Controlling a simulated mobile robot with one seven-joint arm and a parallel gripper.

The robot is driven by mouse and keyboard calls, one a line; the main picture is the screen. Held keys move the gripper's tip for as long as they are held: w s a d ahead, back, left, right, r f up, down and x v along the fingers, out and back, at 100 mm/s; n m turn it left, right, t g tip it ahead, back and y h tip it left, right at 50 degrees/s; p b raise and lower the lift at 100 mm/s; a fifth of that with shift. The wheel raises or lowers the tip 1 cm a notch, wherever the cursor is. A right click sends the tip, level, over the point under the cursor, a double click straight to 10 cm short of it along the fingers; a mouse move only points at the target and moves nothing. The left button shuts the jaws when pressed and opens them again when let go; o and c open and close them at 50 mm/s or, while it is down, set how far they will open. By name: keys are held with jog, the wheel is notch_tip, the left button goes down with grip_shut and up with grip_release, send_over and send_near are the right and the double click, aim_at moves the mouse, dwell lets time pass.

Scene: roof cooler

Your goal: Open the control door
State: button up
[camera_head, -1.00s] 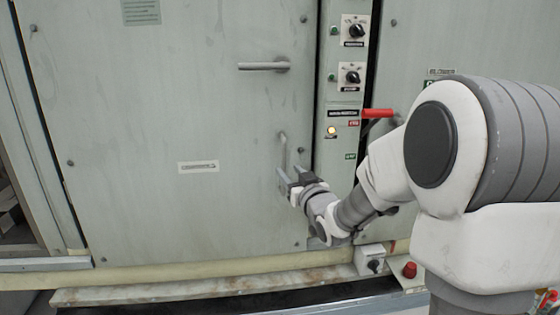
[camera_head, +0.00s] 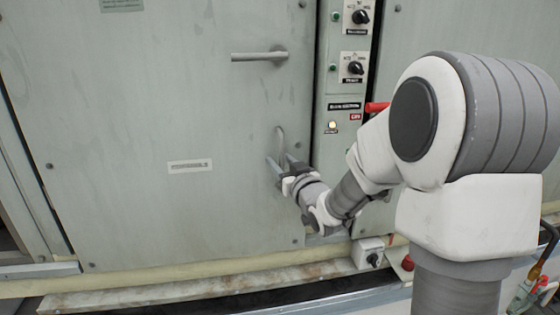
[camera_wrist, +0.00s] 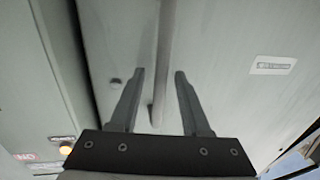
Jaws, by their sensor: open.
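The grey-green door (camera_head: 150,110) fills the left and middle of the head view and looks closed. A horizontal lever handle (camera_head: 258,56) sits near its right edge, turned to the left. Below it is a thin upright pull handle (camera_head: 280,138). My gripper (camera_head: 280,163) is open at the lower part of this pull handle. In the wrist view, the pull handle (camera_wrist: 165,40) runs between the two fingers of my gripper (camera_wrist: 160,73). I cannot tell whether either finger touches it. My gripper hides the handle's lower end in the head view.
Right of the door is a narrow control strip (camera_head: 345,85) with knobs and a lit lamp (camera_head: 332,125). A small switch box (camera_head: 369,253) and a ledge (camera_head: 200,285) lie below. A label (camera_head: 190,166) is on the door.

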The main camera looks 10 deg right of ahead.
grip_shut()
dwell(1.4)
